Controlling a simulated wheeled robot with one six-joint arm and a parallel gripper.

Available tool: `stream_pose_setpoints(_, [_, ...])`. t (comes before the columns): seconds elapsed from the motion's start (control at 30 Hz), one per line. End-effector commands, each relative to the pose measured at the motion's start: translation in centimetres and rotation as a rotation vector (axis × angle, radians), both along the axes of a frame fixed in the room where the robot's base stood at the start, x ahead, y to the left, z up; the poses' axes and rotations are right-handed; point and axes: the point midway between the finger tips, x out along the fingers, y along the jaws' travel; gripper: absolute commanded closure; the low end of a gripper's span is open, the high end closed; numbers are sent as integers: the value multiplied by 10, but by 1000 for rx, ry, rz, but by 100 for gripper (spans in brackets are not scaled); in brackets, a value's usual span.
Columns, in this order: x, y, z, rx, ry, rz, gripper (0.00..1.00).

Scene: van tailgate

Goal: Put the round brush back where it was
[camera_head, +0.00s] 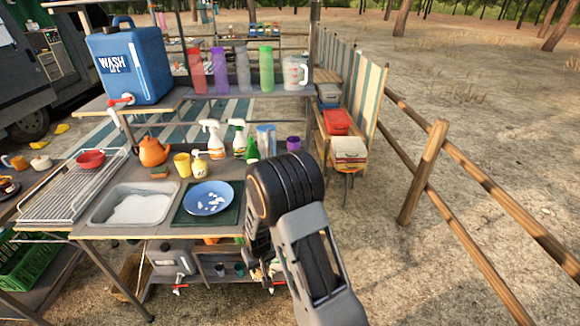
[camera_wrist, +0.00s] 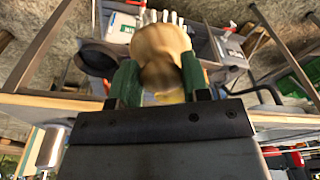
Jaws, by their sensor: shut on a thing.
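The round brush (camera_wrist: 160,45) has a tan, rounded wooden body with pale bristles at its far end. In the wrist view it sits between the green fingers of my gripper (camera_wrist: 159,78), which is shut on it. In the head view, my arm covers most of the gripper, at the right front edge of the sink table (camera_head: 100,231). A small beige patch beside the arm there may be the brush, but I cannot tell. No empty place for the brush can be made out.
On the table are a sink (camera_head: 105,213), a blue plate (camera_head: 208,196) on a dark green mat, an orange kettle (camera_head: 153,152), a yellow cup (camera_head: 182,164) and several bottles. A lower shelf holds a grey box (camera_head: 170,260). A wooden fence (camera_head: 425,170) stands at right, with open ground beyond.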

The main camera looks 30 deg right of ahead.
Motion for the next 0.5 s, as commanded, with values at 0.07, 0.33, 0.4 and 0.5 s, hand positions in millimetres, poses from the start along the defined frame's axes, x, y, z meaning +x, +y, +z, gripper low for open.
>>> stream_pose_setpoints(0.07, [0,0,33,0,0,0,83])
stream_pose_setpoints(0.33, [3,-9,73,0,-3,4,83])
stream_pose_setpoints(0.4, [9,-25,80,-1,-5,38,83])
stream_pose_setpoints(0.5, [18,-49,98,0,-6,102,83])
